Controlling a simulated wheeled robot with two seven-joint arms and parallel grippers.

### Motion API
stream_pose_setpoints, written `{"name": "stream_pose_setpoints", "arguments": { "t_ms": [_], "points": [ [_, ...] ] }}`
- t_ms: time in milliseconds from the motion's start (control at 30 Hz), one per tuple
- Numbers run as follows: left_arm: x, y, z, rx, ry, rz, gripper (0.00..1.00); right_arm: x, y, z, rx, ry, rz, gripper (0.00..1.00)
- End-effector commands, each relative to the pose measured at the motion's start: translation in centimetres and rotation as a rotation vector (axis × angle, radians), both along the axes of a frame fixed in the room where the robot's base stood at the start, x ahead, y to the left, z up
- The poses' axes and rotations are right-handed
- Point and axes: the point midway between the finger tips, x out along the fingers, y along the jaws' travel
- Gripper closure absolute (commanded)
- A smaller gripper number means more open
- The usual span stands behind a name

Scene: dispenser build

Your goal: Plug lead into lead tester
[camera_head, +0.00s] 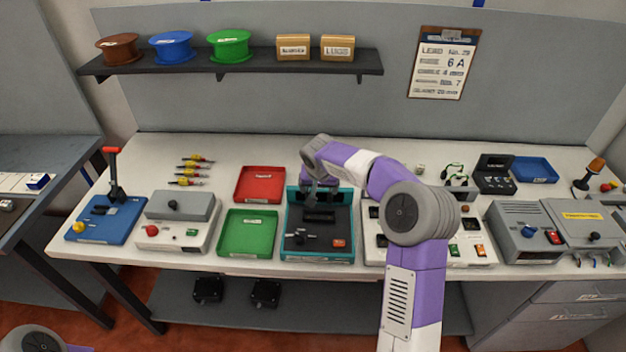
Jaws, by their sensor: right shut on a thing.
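My right gripper (316,192) is over the back part of a teal-framed black device (318,240) with small knobs and an orange button. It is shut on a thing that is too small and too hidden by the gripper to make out. My right arm crosses in front of a white panel (470,252) with green and red switches and hides part of it. Green-ended leads (453,172) lie at the back right beside an open black case (495,175). I cannot tell for sure which device is the lead tester. My left gripper is out of view.
A red tray (260,184) and a green tray (248,232) lie left of the teal device. A blue lever press (105,218) and a grey-lidded box (178,220) stand farther left. A grey machine (527,232) stands right; a blue tray (535,170) is behind it.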

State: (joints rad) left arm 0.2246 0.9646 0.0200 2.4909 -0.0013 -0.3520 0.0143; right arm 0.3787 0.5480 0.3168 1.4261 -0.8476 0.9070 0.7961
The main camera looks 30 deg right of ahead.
Motion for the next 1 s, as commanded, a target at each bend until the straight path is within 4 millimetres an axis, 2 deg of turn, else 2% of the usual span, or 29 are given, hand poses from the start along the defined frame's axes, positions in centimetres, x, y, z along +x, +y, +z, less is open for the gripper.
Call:
{"name": "stream_pose_setpoints", "arguments": {
  "t_ms": [533,1000],
  "points": [
    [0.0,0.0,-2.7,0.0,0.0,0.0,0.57,0.0,0.0,-4.1,0.001,0.002,0.0,0.45],
    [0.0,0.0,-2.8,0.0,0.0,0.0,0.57,0.0,0.1,-4.4,0.0,0.0,0.001,0.45]
  ]
}}
